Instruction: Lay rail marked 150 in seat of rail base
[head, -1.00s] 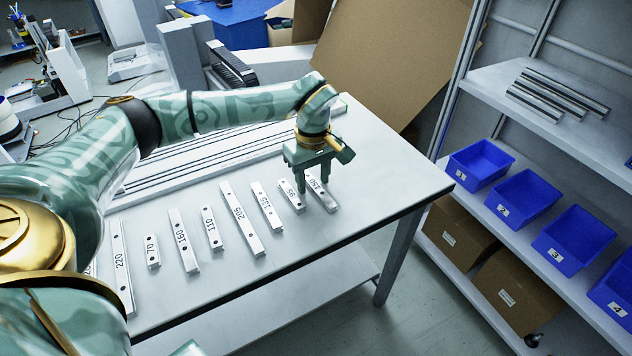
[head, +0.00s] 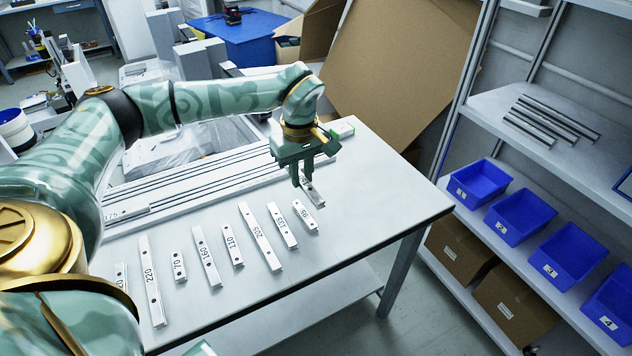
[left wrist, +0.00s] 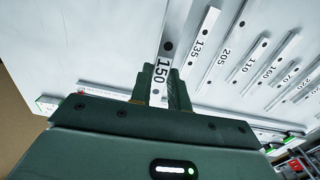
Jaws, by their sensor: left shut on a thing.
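My left gripper (head: 302,184) is shut on the rail marked 150 (head: 314,193), and its number reads clearly between the fingers in the left wrist view (left wrist: 162,70). The gripper hides part of the rail. The rail is just behind the row of loose rails, close to the right end of the long pale rail base (head: 222,178). The rail base has dark lengthwise lines and lies along the back of the table. I cannot tell how high the rail is held above the table. My right gripper is out of view.
Loose rails lie in a row in front, including those marked 95 (head: 305,217), 135 (head: 281,225) and 205 (head: 260,237). The table (head: 375,205) is clear to the right. A shelf unit with blue bins (head: 478,184) stands beyond the right edge.

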